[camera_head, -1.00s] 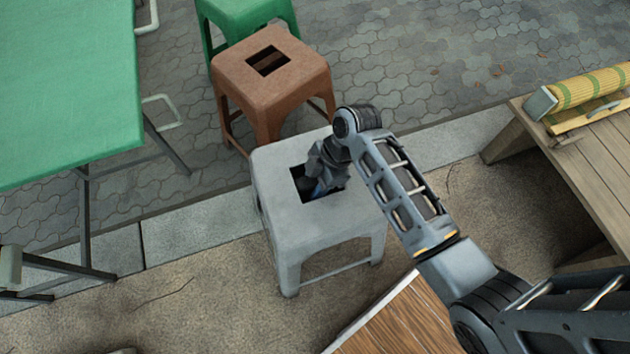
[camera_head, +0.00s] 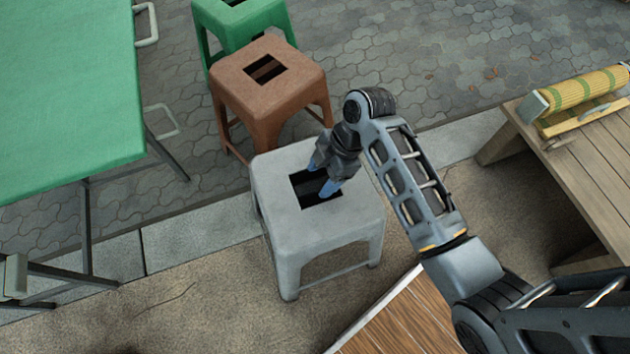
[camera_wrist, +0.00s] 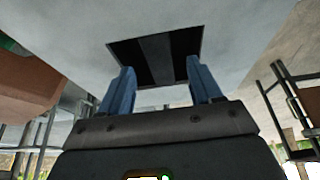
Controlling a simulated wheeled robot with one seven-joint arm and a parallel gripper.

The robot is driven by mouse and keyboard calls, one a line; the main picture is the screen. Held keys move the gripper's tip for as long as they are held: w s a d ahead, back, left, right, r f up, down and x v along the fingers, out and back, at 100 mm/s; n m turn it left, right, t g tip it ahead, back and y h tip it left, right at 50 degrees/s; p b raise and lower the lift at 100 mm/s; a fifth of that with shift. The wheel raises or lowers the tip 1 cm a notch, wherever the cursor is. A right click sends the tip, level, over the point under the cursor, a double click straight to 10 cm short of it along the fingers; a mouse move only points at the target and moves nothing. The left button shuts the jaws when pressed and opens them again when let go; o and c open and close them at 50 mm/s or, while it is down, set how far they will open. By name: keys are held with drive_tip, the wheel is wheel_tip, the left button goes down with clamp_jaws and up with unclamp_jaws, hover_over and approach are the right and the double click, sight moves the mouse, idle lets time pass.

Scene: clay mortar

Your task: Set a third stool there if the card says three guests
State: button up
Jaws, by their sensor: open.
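A grey stool (camera_head: 274,190) stands upright on the pavement, with a square hole in its seat. My gripper (camera_head: 322,177) is over that hole, fingers spread and empty. The blue fingertips show near the hole's edges, and whether they touch the seat is unclear. In the wrist view the fingers (camera_wrist: 160,82) stand apart below the dark hole, against the grey stool's surface (camera_wrist: 240,35). A brown stool (camera_head: 245,85) stands just behind the grey one, and a green stool (camera_head: 215,20) stands behind that. No card is visible.
A green-topped table (camera_head: 65,90) with metal legs stands at the left. A wooden platform (camera_head: 585,160) holding a yellow-green roll (camera_head: 590,90) is at the right. A brown wooden surface (camera_head: 400,320) lies at the bottom. Paving beyond the stools is open.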

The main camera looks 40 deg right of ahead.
sight(329, 205)
drive_tip(key=p+v, duration=0.1)
drive_tip(key=v, duration=0.4)
drive_tip(key=shift+d+r, duration=0.15)
drive_tip(key=shift+r, duration=0.25)
drive_tip(key=s+a+f+m+t, duration=0.1)
drive_tip(key=s, duration=0.1)
drive_tip(key=s+a+f+m+t+h, duration=0.1)
drive_tip(key=s+m, duration=0.1)
drive_tip(key=s+a+f+m, duration=0.1)
drive_tip(key=s, duration=0.1)
drive_tip(key=shift+s+a+f+m+t+h, duration=0.1)
drive_tip(key=shift+s+f+m+t+h, duration=0.2)
drive_tip(key=shift+s+t, duration=0.1)
drive_tip(key=s+r+m+t+h, duration=0.3)
drive_tip(key=s+r+m+t, duration=0.35)
drive_tip(key=s+r, duration=0.5)
drive_tip(key=s+r+m+t, duration=0.3)
drive_tip(key=s+r, duration=0.4)
drive_tip(key=r, duration=0.5)
drive_tip(key=shift+a+r+t, duration=0.25)
drive_tip(key=shift+r+t, duration=0.15)
drive_tip(key=shift+t, duration=0.25)
wheel_tip(329, 205, up, 15)
drive_tip(key=p, duration=1.5)
drive_tip(key=shift+r+p, duration=0.25)
drive_tip(key=shift+p, duration=0.15)
